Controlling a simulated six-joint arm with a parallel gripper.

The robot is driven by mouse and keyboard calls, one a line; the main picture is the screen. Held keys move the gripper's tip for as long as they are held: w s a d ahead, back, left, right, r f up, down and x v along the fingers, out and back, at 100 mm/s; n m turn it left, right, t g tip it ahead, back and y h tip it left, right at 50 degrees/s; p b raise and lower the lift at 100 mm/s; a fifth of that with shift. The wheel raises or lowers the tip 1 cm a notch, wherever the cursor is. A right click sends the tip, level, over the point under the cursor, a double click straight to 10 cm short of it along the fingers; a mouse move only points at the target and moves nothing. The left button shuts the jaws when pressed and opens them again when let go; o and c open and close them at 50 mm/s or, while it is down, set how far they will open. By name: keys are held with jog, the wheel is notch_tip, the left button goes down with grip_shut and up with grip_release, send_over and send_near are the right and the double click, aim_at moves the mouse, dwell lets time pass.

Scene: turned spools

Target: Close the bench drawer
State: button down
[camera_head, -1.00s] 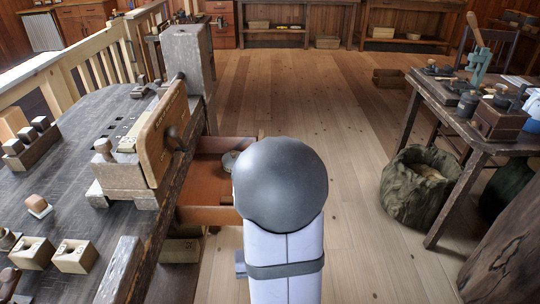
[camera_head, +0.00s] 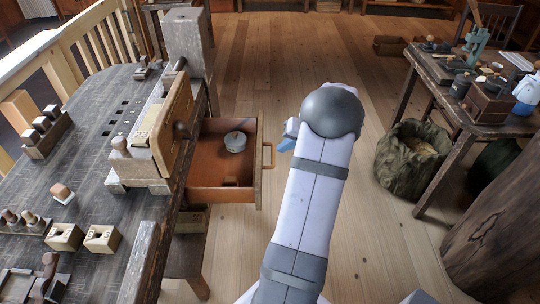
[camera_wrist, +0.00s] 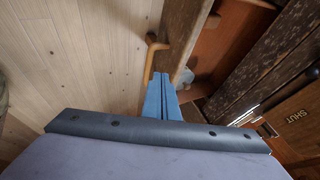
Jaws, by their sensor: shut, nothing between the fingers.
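The bench drawer (camera_head: 222,181) stands pulled out from the right side of the bench (camera_head: 88,123). Its wooden front (camera_head: 259,160) carries a bar handle (camera_head: 269,155), which also shows in the wrist view (camera_wrist: 151,60). A round grey lidded tin (camera_head: 235,141) and a small dark piece lie inside the drawer. My gripper (camera_head: 287,140) is just right of the handle, largely hidden by my arm in the head view. In the wrist view, its blue fingers (camera_wrist: 162,97) are together and empty, pointing towards the drawer front. I cannot tell whether they touch it.
A wooden vise jaw (camera_head: 174,130) with a dark knob stands on the bench edge above the drawer. Wooden blocks (camera_head: 83,237) lie on the bench. A sack (camera_head: 410,160) and a side table (camera_head: 440,95) stand at the right.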

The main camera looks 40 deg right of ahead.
jog(key=shift+a+n, duration=0.1)
jog(key=shift+n, duration=0.8)
jog(key=shift+f, duration=0.1)
jog(key=p+x, duration=0.1)
jog(key=x, duration=0.8)
jog(key=shift+w+f, duration=0.25)
jog(key=shift+f, duration=0.1)
jog(key=w+a+b, duration=0.2)
jog(key=w+a, duration=0.6)
jog(key=w+a+b, duration=0.3)
jog(key=w+a, duration=0.5)
jog(key=shift+w+a, duration=0.2)
jog(key=shift+a, duration=0.05)
jog(key=shift+w+a+r, duration=0.1)
jog(key=shift+a, duration=0.05)
jog(key=shift+r, duration=0.1)
